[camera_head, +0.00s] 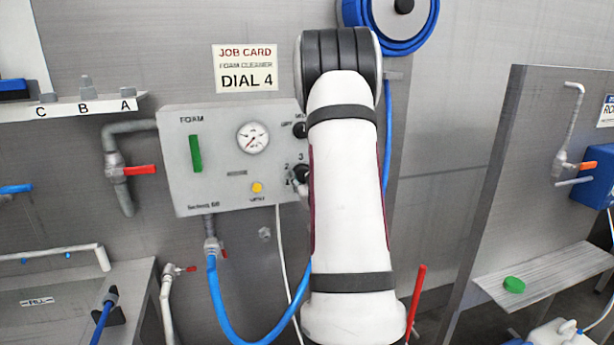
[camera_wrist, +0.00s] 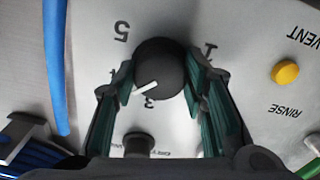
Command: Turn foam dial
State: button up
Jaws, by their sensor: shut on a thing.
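The foam dial (camera_wrist: 165,58) is a round black knob with a white pointer line, on the grey foam box (camera_head: 185,190). The wrist view shows the panel upside down. The pointer lies just beside the 3, on the side toward the 5. My gripper (camera_wrist: 162,76) is shut on the dial, one green-padded finger on each side. In the head view my arm covers part of the box, and the dial (camera_head: 301,174) shows only at its edge. The job card (camera_head: 245,68) reads foam cleaner, DIAL 4.
A second black knob (camera_wrist: 138,145) sits close to the dial, between my fingers' bases. A yellow button (camera_wrist: 285,72) is on the panel. A pressure gauge (camera_head: 253,138) is beside the arm. A blue hose (camera_head: 228,318) hangs below the box.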

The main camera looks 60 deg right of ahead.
jog(key=shift+f+m+p, duration=0.1)
jog(key=shift+m+p, duration=0.35)
jog(key=shift+m, duration=0.75)
jog(key=o, duration=1.2)
jog(key=shift+c, duration=0.2)
jog(key=v, duration=1.2)
